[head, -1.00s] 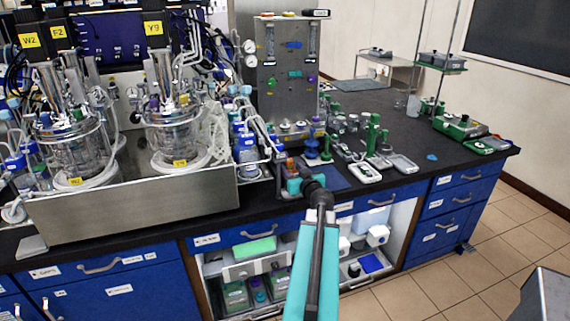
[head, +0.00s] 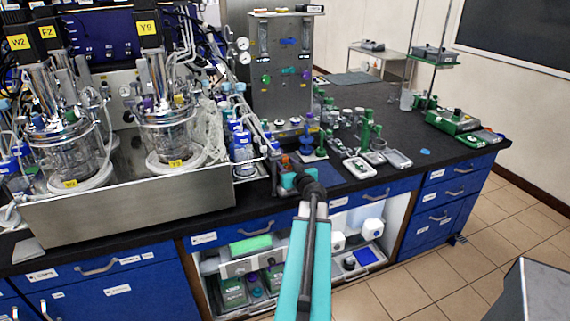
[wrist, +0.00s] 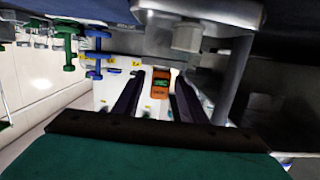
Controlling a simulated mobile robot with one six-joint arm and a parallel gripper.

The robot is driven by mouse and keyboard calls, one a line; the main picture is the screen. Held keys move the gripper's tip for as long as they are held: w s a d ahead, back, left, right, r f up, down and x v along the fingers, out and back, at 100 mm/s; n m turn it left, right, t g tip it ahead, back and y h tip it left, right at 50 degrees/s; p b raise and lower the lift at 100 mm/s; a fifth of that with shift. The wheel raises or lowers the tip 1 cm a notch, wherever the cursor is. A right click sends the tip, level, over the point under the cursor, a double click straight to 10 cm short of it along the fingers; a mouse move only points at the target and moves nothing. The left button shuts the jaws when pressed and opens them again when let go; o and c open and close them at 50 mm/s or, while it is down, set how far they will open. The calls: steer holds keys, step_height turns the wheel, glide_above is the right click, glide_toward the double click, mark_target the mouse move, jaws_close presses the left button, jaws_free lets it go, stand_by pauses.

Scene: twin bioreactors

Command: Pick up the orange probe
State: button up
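An orange block-like thing with a green patch (wrist: 160,84) shows in the wrist view, upright in front of a white surface. It may be the orange probe; I cannot tell for sure. My gripper (wrist: 157,98) has its two dark fingers apart, and the orange thing appears in line with the gap between them, beyond or near the tips. I see no finger touching it. In the head view my gripper is at the bench's front edge, largely hidden by my wrist, and a small orange patch (head: 286,160) shows just behind it.
Twin glass bioreactors (head: 165,132) stand in a steel tray (head: 130,203) to the left. A grey gauge panel (head: 280,70) stands behind my gripper. Below is an open shelf (head: 350,245). In the wrist view, a metal post (wrist: 234,75) stands close right.

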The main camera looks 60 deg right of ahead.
jaws_close()
steer(key=shift+r, duration=0.1)
step_height(320, 180, up, 18)
steer(key=b, duration=0.2)
stand_by(0.8)
stand_by(0.6)
